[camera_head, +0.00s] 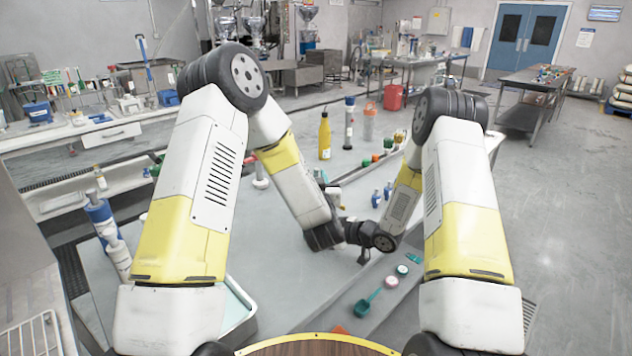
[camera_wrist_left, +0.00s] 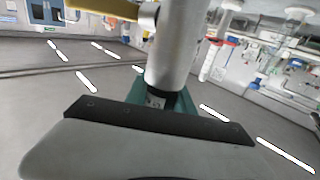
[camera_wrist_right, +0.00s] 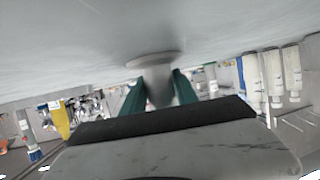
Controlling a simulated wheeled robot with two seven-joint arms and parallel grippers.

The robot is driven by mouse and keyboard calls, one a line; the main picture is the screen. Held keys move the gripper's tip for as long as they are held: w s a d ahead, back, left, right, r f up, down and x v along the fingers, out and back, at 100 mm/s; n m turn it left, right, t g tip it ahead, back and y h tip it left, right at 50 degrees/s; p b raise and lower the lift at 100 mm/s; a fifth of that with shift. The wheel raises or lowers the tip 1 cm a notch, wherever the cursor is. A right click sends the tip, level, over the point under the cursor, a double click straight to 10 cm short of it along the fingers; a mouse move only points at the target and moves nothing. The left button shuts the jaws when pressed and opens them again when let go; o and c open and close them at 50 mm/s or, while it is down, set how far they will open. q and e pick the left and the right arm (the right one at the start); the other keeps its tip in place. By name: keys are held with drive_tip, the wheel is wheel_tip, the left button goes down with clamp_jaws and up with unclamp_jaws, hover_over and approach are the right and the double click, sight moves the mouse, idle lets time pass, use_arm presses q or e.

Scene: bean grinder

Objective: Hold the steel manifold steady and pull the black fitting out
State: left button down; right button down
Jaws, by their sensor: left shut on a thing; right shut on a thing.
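In the left wrist view, my left gripper (camera_wrist_left: 155,98) has its green fingers closed about the dark narrow end, the black fitting (camera_wrist_left: 156,98), at the end of a thick steel cylinder, the steel manifold (camera_wrist_left: 180,45). In the right wrist view, my right gripper (camera_wrist_right: 156,95) has its green fingers on both sides of a grey tapered piece (camera_wrist_right: 158,84). Its flared foot is against a broad grey surface. It looks like the manifold's lower part, but I cannot be sure.
The grey table carries a yellow bottle (camera_head: 325,136) behind my arms. A teal scoop (camera_head: 368,302) and small round lids (camera_head: 391,282) lie near its right edge. Blue-and-white bottles (camera_head: 102,217) stand at the left. A pale tray (camera_head: 240,308) is at the front left.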

use_arm(q)
wheel_tip(320, 180, up, 10)
drive_tip(key=shift+f, duration=0.2)
use_arm(e)
drive_tip(key=c, duration=0.9)
unclamp_jaws()
drive_tip(key=shift+o, duration=0.2)
drive_tip(key=shift+d, duration=0.1)
